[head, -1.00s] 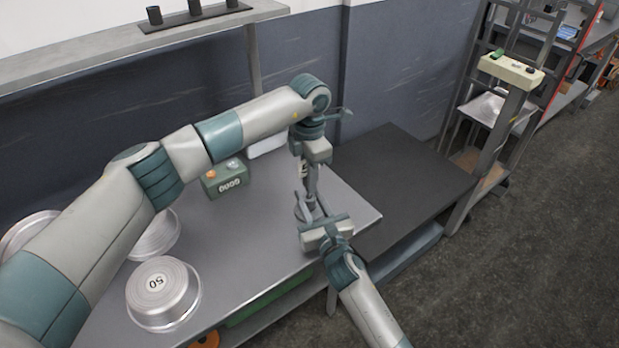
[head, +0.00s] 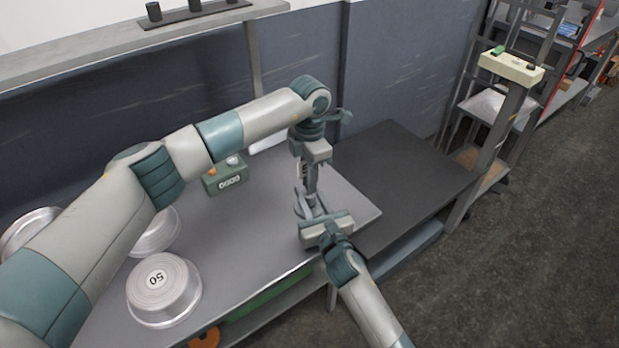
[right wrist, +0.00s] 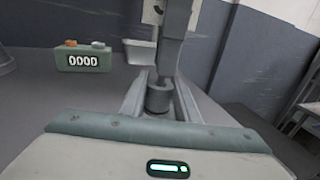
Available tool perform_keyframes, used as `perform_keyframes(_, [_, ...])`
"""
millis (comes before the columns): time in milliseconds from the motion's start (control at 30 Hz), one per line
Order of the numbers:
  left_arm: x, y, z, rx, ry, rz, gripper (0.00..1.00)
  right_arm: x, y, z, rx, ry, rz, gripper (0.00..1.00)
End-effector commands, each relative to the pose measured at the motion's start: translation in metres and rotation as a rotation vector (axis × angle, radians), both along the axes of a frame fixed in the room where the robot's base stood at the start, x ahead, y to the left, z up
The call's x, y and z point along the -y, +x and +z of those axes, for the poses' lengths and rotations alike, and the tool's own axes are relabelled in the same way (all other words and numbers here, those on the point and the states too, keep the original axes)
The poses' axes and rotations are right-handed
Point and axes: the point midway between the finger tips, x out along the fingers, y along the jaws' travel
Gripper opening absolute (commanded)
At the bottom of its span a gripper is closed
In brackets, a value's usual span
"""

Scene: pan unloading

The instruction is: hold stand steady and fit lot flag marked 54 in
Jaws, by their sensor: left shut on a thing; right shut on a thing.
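The stand (right wrist: 158,97) is a small grey cylinder near the right end of the grey table. My right gripper (right wrist: 158,103) is shut around it, one finger on each side. My left gripper (head: 312,192) points down right above the stand, shut on the lot flag. Part of the pale flag (right wrist: 153,12) shows beside the left gripper in the right wrist view, with a mark cut off at the top edge; I cannot read its number. The lower end of the flag is hidden by the left fingers, so I cannot tell whether it sits in the stand.
A green counter box (head: 225,177) reading 0000 and a white tray (right wrist: 140,52) stand behind. An upturned round pan (head: 163,288) marked 50 and other pans are at the left. A dark lower surface (head: 400,185) adjoins the table's right end and is clear.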

Motion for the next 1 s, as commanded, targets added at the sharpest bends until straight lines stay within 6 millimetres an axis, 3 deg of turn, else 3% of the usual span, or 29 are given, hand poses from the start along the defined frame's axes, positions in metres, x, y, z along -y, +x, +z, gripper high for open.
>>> perform_keyframes(1000, [0.000,0.000,-0.012,0.000,-0.001,0.000,0.00,0.000,0.000,0.000,-0.001,0.000,0.000,0.03])
